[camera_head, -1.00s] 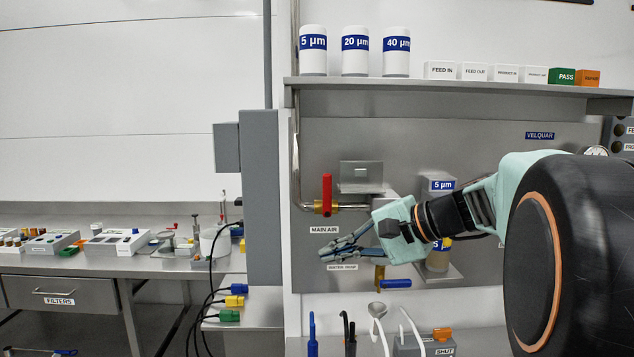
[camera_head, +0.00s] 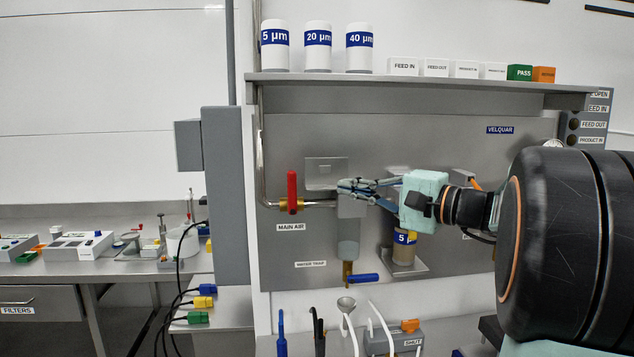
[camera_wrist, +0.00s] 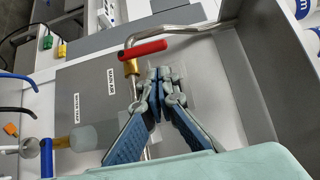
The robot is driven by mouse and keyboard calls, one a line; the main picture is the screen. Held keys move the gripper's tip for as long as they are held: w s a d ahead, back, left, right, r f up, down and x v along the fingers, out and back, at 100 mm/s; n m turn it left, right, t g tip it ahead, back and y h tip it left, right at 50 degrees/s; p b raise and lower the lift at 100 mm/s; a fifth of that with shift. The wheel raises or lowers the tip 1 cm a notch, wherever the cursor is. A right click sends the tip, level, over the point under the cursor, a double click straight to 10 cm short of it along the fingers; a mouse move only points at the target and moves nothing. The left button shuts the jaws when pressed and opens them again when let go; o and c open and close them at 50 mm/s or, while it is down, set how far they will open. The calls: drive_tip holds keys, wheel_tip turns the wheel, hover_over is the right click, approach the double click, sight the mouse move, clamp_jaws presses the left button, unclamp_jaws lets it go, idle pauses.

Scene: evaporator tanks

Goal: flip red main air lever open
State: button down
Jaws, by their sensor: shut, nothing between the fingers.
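The red main air lever (camera_head: 292,190) stands upright on a brass valve (camera_head: 291,206) in a horizontal pipe, above the MAIN AIR label (camera_head: 291,228). In the wrist view the red lever (camera_wrist: 143,49) lies beyond the fingertips, and its brass valve (camera_wrist: 131,68) is to their left. My gripper (camera_head: 343,188) is to the right of the lever at about its height, fingers pointing left. The gripper also shows in the wrist view (camera_wrist: 159,74), with its fingertips together and empty. A gap shows between fingertips and lever in both views.
A water trap (camera_head: 348,235) with a blue-handled valve (camera_head: 364,278) hangs below my fingers. A filter housing (camera_head: 403,248) stands below my wrist. A shelf (camera_head: 400,82) with canisters runs above. A grey upright column (camera_head: 222,195) stands left of the lever.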

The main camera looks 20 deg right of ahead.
sight(292, 193)
drive_tip(key=p+x, duration=0.2)
drive_tip(key=x, duration=0.8)
